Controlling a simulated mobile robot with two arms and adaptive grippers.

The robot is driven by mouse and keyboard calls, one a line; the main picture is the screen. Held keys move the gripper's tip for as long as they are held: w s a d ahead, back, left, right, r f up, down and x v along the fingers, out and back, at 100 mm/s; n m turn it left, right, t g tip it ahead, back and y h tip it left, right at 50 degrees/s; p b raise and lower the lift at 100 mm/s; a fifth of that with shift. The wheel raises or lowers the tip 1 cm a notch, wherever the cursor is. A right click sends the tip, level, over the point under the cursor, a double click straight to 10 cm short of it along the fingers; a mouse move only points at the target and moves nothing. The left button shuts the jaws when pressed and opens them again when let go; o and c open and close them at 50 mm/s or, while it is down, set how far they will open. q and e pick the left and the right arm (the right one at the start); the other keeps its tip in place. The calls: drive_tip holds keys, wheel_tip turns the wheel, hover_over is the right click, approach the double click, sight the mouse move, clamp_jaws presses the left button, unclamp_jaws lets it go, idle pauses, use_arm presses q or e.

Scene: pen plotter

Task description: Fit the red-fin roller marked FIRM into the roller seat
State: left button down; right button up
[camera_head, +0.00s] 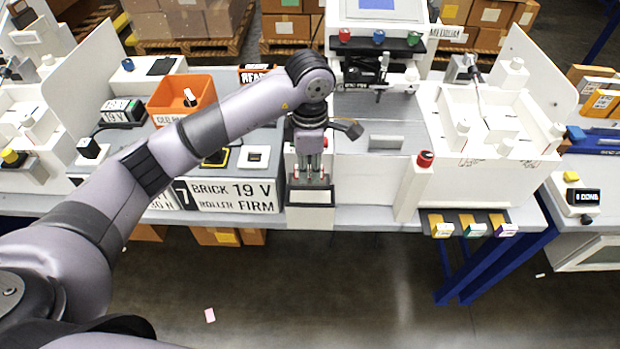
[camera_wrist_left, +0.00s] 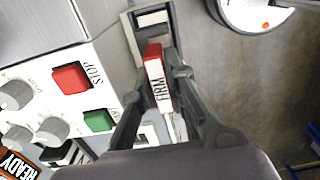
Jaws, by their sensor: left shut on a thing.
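My left gripper (camera_head: 310,176) points down at the front of the plotter and is shut on the red-fin roller. In the left wrist view the roller (camera_wrist_left: 158,82) shows a red top and a white side marked FIRM, between the two fingers (camera_wrist_left: 155,105). Its far end is close to a white-framed slot (camera_wrist_left: 152,20), which looks like the roller seat. I cannot tell whether the roller touches the slot or is apart from it. In the head view the gripper hides most of the roller. My right gripper is not in view.
A red STOP button (camera_wrist_left: 71,78) and a green button (camera_wrist_left: 98,121) sit beside the slot. Yellow, green and purple pieces lie on a dark holder (camera_head: 460,218) at the right front. An orange bin (camera_head: 181,88) stands at left.

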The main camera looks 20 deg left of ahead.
sight(310, 178)
use_arm(q)
drive_tip(key=shift+f, duration=0.6)
wheel_tip(310, 178, down, 3)
drive_tip(key=shift+f+p, duration=0.15)
drive_tip(key=shift+p, duration=0.3)
drive_tip(key=shift+f, duration=0.1)
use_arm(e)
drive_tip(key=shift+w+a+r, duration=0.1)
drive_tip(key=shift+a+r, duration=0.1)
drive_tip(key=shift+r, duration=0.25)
use_arm(q)
drive_tip(key=shift+f, duration=0.15)
drive_tip(key=c, duration=1.6)
unclamp_jaws()
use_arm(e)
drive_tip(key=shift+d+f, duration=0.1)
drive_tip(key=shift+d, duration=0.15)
